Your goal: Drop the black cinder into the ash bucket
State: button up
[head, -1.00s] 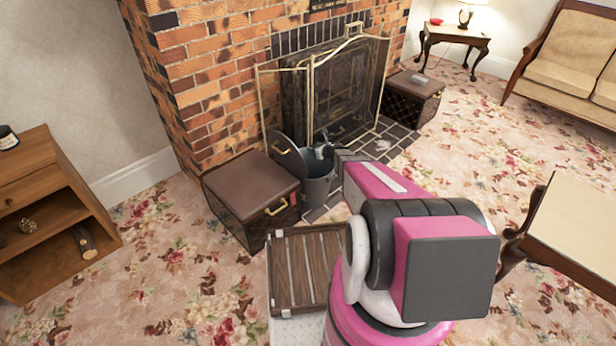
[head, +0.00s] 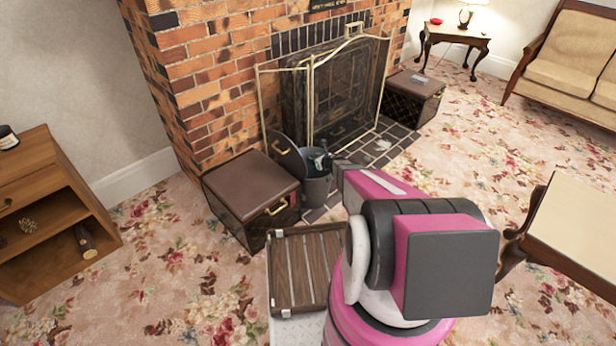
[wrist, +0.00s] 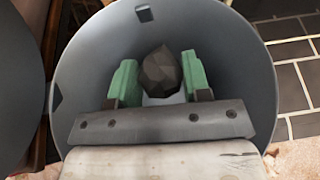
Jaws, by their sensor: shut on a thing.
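The black cinder (wrist: 160,73) is a dark, faceted lump held between the green fingers of my gripper (wrist: 160,80) in the wrist view. The cinder cannot be made out in the head view. Whether it touches the bucket is not clear.
A round lid (head: 288,155) leans at the bucket's left. A brown trunk (head: 250,190) stands close on the left, and a brass-framed fire screen (head: 312,100) stands behind. A slatted wooden tray (head: 305,268) lies in front. Dark hearth tiles (head: 385,145) are mostly clear to the right.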

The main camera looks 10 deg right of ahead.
jog(key=o, duration=1)
jog(key=v, duration=1.1)
jog(key=shift+f, duration=0.1)
